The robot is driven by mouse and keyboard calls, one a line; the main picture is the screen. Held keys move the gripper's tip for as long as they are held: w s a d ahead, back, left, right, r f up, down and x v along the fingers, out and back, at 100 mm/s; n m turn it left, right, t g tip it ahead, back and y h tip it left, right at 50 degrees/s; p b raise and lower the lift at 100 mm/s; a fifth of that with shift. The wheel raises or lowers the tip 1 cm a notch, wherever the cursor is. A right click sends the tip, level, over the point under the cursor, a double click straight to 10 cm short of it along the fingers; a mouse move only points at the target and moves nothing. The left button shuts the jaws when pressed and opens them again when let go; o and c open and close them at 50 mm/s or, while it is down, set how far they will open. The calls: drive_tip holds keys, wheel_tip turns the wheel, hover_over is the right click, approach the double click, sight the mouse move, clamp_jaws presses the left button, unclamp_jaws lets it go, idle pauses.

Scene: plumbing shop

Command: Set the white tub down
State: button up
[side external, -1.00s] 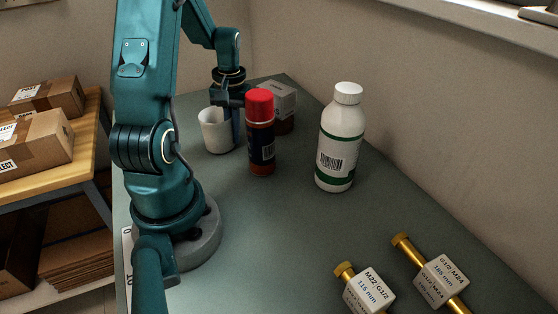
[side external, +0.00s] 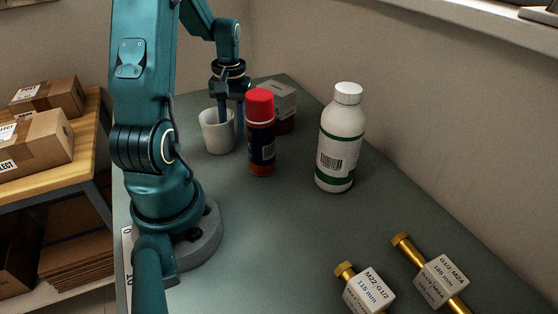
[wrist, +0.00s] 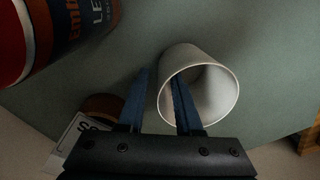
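The white tub (side external: 216,136) stands upright on the grey-green bench beyond my arm's base, apparently resting on the surface. It also shows in the wrist view (wrist: 212,88), with its open mouth towards the camera. My gripper (side external: 232,126) points down over the tub's right side. In the wrist view my gripper (wrist: 162,78) has one blue finger inside the tub's mouth and the other outside it. The tub's wall lies between the fingers, with a visible gap to the outer finger. The gripper is open. The tub's base is hidden in the wrist view.
A red-capped can (side external: 261,140) stands close to the tub's right. A labelled box (side external: 276,98) is behind it. A white bottle (side external: 341,145) stands further right. The bench middle is clear.

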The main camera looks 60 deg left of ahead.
wheel_tip(320, 180, up, 10)
drive_tip(key=shift+w+d+r, duration=0.2)
idle(0.3)
